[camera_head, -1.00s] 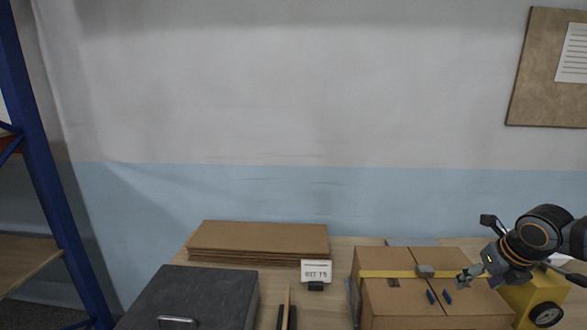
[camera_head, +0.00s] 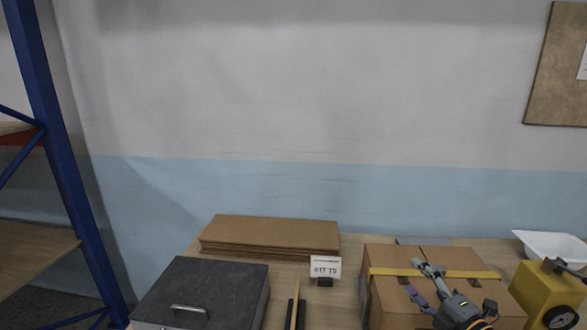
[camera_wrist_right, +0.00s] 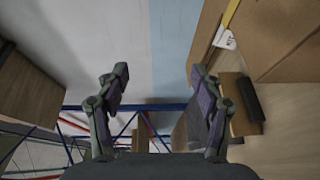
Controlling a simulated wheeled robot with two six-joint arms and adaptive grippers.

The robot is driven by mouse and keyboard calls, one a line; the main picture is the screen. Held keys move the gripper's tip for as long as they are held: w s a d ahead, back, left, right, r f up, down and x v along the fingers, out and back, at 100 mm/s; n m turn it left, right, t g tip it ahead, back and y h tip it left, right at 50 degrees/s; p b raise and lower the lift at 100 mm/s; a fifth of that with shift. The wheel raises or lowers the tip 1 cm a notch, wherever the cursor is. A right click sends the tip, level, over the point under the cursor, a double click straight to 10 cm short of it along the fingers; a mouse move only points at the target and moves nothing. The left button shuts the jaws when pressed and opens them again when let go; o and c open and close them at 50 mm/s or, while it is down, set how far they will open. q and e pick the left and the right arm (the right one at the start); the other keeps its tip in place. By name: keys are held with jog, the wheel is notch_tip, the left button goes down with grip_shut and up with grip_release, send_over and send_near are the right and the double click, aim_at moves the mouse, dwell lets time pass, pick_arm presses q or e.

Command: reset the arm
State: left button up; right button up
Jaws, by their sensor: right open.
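My right gripper (camera_head: 422,283) is at the lower right of the head view, in front of and over the cardboard box (camera_head: 388,293) with a yellow strap. Its fingers are spread and nothing is between them. In the right wrist view the two fingers (camera_wrist_right: 158,105) stand wide apart, with wall and floor showing between them. The box shows at the upper right of that view (camera_wrist_right: 262,38). My left gripper is in neither view.
A dark grey case (camera_head: 213,290) and stacked flat cardboard (camera_head: 268,234) are on the table's left. A small sign (camera_head: 325,267) stands in the middle. A yellow device (camera_head: 543,292) and white tray (camera_head: 552,245) are at right. A blue rack (camera_head: 62,170) stands left.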

jog(key=s+d+f+m+g+h, duration=0.3)
jog(key=s+f+m+h, duration=0.25)
jog(key=m, duration=0.25)
jog(key=s+d+f+m+g+h, duration=0.2)
jog(key=s+f+m+h, duration=0.25)
jog(key=f+m, duration=0.3)
jog(key=s+a+f+m+g+y, duration=0.2)
jog(key=s+a+f+g, duration=0.2)
jog(key=s+a, duration=0.15)
jog(key=s+a+f+m+g+y, duration=0.1)
jog(key=s+a+f+m+g, duration=0.25)
jog(key=s, duration=0.35)
jog(key=s+d+f+g+b, duration=0.1)
jog(key=s+f, duration=0.1)
jog(key=f, duration=1.2)
jog(key=s+d+f+g+b, duration=0.1)
jog(key=f, duration=1.4)
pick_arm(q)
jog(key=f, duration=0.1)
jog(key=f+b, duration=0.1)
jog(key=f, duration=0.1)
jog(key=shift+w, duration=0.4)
pick_arm(e)
jog(key=s+d+f+g, duration=0.1)
jog(key=s+f, duration=1.6)
jog(key=s, duration=0.2)
jog(key=shift+f+y, duration=0.3)
jog(key=shift+y, duration=0.1)
